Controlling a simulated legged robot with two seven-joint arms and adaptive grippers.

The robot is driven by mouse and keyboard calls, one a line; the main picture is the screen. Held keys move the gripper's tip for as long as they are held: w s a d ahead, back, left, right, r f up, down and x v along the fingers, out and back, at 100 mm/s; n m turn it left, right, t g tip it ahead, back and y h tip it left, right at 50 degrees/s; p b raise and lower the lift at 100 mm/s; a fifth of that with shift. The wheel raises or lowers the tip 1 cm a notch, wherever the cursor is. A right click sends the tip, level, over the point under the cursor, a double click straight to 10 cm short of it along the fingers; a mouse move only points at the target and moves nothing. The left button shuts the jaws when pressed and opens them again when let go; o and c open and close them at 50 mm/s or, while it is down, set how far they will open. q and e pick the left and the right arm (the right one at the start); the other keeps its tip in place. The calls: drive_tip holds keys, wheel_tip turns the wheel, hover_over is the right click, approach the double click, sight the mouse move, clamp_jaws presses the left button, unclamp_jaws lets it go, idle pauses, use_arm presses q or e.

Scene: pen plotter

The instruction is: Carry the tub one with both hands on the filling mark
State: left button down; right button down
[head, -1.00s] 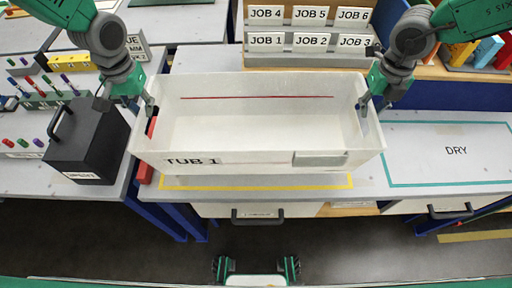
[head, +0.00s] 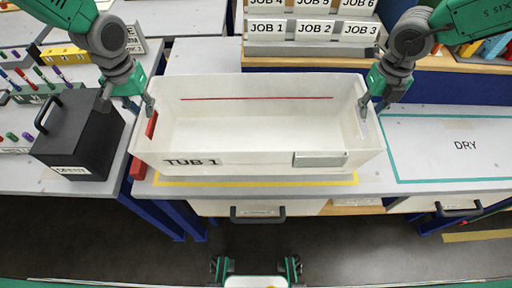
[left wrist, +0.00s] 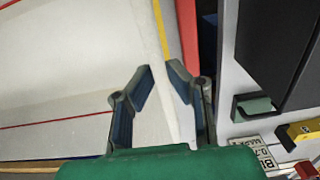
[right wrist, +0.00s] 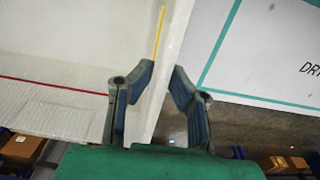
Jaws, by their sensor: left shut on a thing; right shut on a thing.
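A white open tub labelled TUB 1 (head: 258,127) is in the middle of the head view, level, over the bench. It looks empty, with a red line on its inner far wall. My left gripper (head: 150,101) is shut on its left end wall. In the left wrist view the fingers (left wrist: 163,82) sit either side of that wall. My right gripper (head: 364,104) is shut on the right end wall, and the right wrist view (right wrist: 163,82) shows the same grip. A yellow-outlined area (head: 256,181) shows under the tub's front edge; the rest is hidden. I cannot tell whether the tub touches the bench.
A black handled box (head: 78,136) stands on the left bench. A red item (head: 138,169) lies by the tub's left end. A teal-outlined DRY area (head: 455,148) is bare at right. JOB bins (head: 312,32) stand behind. Drawers (head: 260,208) are below the bench front.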

use_arm(q)
drive_tip(key=shift+d+f, duration=0.15)
drive_tip(key=shift+f, duration=0.25)
use_arm(e)
drive_tip(key=shift+a+f, duration=0.15)
drive_tip(key=shift+f, duration=0.15)
use_arm(q)
drive_tip(key=c, duration=1.9)
unclamp_jaws()
drive_tip(key=shift+b, duration=0.3)
use_arm(e)
drive_tip(key=c, duration=1.9)
unclamp_jaws()
drive_tip(key=shift+f, duration=0.1)
use_arm(q)
drive_tip(key=o, duration=0.4)
drive_tip(key=shift+c, duration=0.2)
use_arm(e)
drive_tip(key=o, duration=0.4)
drive_tip(key=shift+c, duration=0.2)
use_arm(q)
wheel_tip(320, 180, up, 12)
use_arm(e)
wheel_tip(320, 180, up, 12)
drive_tip(key=shift+d, duration=0.2)
